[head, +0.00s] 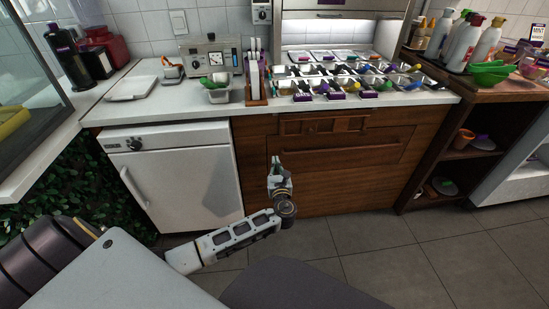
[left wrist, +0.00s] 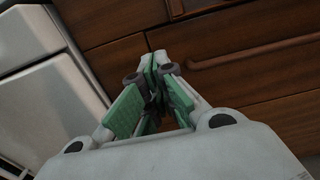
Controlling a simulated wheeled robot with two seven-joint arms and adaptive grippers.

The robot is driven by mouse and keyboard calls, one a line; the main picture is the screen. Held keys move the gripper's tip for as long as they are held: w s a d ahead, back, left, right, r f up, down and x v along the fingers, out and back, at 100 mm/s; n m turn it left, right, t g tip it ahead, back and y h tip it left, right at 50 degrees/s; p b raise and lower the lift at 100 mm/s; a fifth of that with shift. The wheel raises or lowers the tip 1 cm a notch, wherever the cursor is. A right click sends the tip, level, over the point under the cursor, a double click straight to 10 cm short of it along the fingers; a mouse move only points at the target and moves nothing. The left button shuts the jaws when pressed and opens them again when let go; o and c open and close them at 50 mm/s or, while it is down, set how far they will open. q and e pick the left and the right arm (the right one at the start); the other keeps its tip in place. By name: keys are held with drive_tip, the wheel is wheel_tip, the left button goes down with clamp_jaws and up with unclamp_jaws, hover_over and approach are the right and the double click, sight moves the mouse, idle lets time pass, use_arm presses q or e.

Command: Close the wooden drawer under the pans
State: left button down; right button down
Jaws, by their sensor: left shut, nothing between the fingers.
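The wooden drawer (head: 345,150) is in the brown cabinet front under the counter with the pans (head: 345,75). A long horizontal handle runs across the front. From these views I cannot tell whether the drawer front is flush or stands out a little. The wooden front also shows in the left wrist view (left wrist: 255,75), with part of the handle at upper right. My left gripper (head: 276,164) is in front of the cabinet's left part, shut and empty, its fingertips pointing at the wood. I cannot tell whether they touch it. My right gripper is not in view.
A white appliance (head: 175,175) with a door handle stands left of the wooden cabinet. Open wooden shelves (head: 465,160) with bowls are at the right. Bottles (head: 465,42) stand above them. The tiled floor (head: 390,250) in front of the cabinet is clear at the right.

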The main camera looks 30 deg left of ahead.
use_arm(q)
drive_tip(key=shift+v, duration=0.9)
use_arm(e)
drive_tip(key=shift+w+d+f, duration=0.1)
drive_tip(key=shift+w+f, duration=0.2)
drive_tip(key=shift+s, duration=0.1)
